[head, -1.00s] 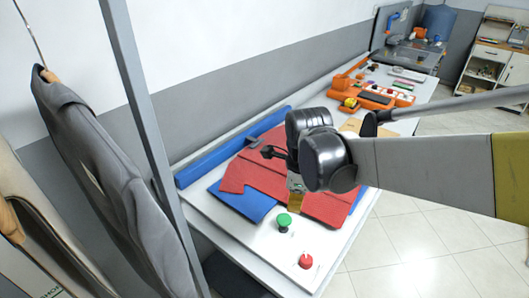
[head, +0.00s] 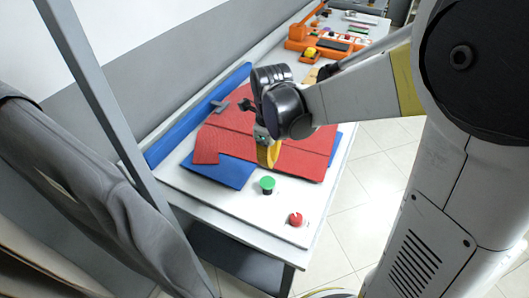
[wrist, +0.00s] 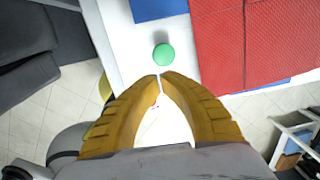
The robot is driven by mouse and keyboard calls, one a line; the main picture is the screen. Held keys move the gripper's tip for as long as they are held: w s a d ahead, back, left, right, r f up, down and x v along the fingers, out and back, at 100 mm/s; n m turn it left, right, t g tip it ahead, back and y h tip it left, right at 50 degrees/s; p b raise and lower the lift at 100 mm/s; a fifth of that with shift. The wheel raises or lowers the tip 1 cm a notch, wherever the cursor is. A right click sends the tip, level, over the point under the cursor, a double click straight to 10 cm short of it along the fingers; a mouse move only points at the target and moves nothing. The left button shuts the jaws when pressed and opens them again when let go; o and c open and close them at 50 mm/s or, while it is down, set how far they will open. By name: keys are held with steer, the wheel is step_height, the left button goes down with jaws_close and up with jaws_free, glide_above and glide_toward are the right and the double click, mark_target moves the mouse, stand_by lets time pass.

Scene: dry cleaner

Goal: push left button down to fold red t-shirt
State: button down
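The green button (head: 267,183), the left of two buttons, stands on the white panel (head: 235,206) at the table's near end. The red button (head: 295,219) is right of it. The red t-shirt (head: 300,158) lies spread on blue folding boards (head: 221,172). My gripper (head: 267,154) has yellow fingers and points down, just beyond the green button in the head view. In the wrist view, the fingertips (wrist: 160,76) meet with almost no gap and hold nothing. The green button (wrist: 163,55) shows just past the tips, apart from them in the picture. Their height above the panel is unclear.
A long blue bar (head: 200,115) runs along the table's wall side. Orange equipment (head: 325,45) stands at the far end. A grey post (head: 95,95) and a hanging grey garment (head: 85,190) are at the left. The floor right of the table is clear tile.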

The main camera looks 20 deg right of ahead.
mark_target(269, 186)
steer(key=f+b, duration=0.1)
steer(key=f, duration=0.2)
steer(key=f+b, duration=0.1)
steer(key=f, duration=0.3)
steer(key=f+b, duration=0.1)
steer(key=f, duration=0.3)
steer(key=shift+w+d+b, duration=0.1)
steer(key=shift+w+b, duration=0.2)
steer(key=shift+w, duration=0.1)
step_height(269, 186, down, 5)
steer(key=b, duration=0.3)
steer(key=shift+r+b, duration=0.1)
steer(key=shift+b, duration=0.3)
steer(key=shift+r, duration=0.15)
